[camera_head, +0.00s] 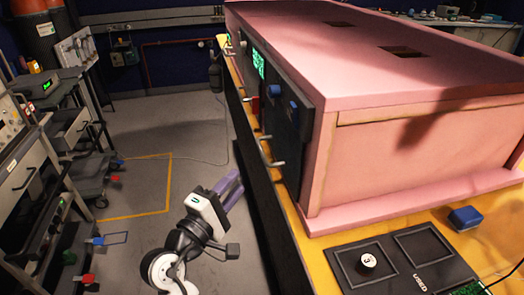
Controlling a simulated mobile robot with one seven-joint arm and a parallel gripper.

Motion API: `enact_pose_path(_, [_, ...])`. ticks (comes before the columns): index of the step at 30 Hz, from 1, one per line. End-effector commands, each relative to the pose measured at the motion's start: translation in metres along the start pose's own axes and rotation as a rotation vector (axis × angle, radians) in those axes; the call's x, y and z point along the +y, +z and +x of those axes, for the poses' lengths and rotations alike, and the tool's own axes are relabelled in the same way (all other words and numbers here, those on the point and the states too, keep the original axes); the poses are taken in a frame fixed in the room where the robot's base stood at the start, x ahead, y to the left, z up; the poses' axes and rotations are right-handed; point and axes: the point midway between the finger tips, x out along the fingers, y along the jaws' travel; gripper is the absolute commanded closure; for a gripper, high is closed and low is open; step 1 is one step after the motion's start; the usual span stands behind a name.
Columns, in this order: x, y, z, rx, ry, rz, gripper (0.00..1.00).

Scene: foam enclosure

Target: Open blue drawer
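No drawer with a plainly blue front shows. The dark front panel (282,118) of the pink enclosure carries a blue part (293,110) on its right half and a red part (255,105) further left. A pale metal handle (271,161) sticks out low on this panel. I cannot tell which part belongs to the blue drawer. My gripper (232,186), with a white body and purple fingers, hangs over the floor to the left of the panel and bench. It is apart from the handle. Its fingers overlap in this view, so their gap is hidden.
The pink foam enclosure (420,150) stands on a yellow bench top (325,250). A dark tray (385,262) and a small blue box (466,217) lie at its near end. Grey carts (70,130) line the left side.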

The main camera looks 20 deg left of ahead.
Motion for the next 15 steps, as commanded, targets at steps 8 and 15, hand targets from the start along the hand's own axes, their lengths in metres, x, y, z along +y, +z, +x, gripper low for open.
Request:
enact_pose_path(8, [0.004, 0.001, 0.057, -0.003, 0.001, 0.003, 0.67])
enact_pose_path(15, [0.003, 0.001, 0.103, 0.0, 0.001, 0.004, 0.67])
